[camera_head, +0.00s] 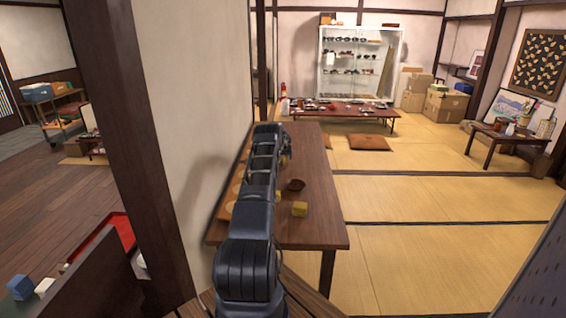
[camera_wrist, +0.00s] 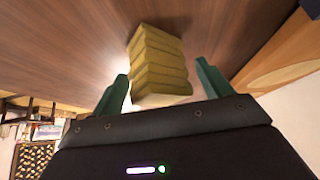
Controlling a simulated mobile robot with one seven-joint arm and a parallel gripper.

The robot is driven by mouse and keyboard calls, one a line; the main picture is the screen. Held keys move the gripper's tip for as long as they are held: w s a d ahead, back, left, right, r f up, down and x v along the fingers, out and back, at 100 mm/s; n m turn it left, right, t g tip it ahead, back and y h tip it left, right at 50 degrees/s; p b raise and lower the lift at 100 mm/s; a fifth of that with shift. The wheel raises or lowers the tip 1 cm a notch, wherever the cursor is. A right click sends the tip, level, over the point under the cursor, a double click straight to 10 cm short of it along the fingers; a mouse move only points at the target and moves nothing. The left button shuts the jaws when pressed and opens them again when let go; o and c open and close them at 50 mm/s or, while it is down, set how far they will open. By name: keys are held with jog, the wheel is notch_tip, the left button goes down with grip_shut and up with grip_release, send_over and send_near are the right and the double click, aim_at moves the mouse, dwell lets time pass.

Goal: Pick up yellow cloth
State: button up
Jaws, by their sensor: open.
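The yellow cloth (camera_wrist: 160,65) shows in the wrist view as a thick folded stack with several layers, on a brown wooden surface. My gripper (camera_wrist: 165,84) has its two green fingers spread apart. The cloth lies ahead of and between them, with a visible gap on each side. My arm hides part of the table and my gripper in that view.
A wall (camera_head: 205,130) and a dark post (camera_head: 125,130) stand close on the left. Open tatami (camera_head: 430,220) lies right.

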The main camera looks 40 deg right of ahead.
jog(key=c, duration=1.1)
jog(key=shift+c, duration=0.2)
notch_tip(320, 180, up, 20)
